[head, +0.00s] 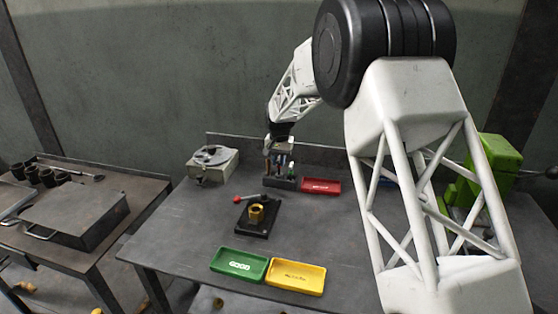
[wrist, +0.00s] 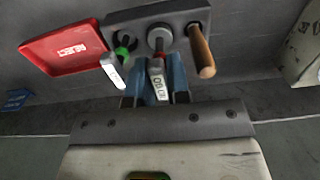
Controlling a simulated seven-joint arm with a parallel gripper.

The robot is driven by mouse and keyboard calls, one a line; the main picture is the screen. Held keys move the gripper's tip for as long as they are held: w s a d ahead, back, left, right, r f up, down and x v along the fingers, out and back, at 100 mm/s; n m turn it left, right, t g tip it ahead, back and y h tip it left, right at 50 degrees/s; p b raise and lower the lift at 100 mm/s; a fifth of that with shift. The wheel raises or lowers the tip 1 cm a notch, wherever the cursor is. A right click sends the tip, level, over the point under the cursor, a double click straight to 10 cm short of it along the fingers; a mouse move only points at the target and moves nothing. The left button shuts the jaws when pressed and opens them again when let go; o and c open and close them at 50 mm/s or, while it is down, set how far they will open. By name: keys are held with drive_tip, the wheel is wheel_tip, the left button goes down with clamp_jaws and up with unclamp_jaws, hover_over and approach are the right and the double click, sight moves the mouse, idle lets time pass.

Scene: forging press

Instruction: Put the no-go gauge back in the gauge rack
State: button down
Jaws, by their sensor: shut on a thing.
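The gauge rack (wrist: 187,18) is a dark block near the back of the table; it also shows in the head view (head: 281,184). My gripper (wrist: 162,80) is at the rack, its blue-grey fingers shut on the no-go gauge (wrist: 157,82), which has a white lettered tag and a bit of red. The gauge's grey round end overlaps the rack's middle place; I cannot tell whether it is seated. A green-ringed gauge (wrist: 123,50) with a white tag and a wooden-handled tool (wrist: 202,52) stand in the rack on either side. In the head view my gripper (head: 279,150) is above the rack.
A red reject tray (head: 321,186) lies right beside the rack. Green (head: 239,264) and yellow (head: 296,278) trays lie at the table's front. A black fixture (head: 257,222) holds a brass-coloured ring. A pale instrument (head: 212,164) stands back left. The table's middle right is clear.

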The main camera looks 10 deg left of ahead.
drive_tip(key=shift+f, duration=0.85)
idle(0.7)
drive_tip(key=c, duration=1)
unclamp_jaws()
drive_tip(key=shift+r, duration=0.15)
drive_tip(key=shift+r, duration=3.35)
drive_tip(key=shift+r, duration=0.1)
drive_tip(key=shift+r, duration=1.4)
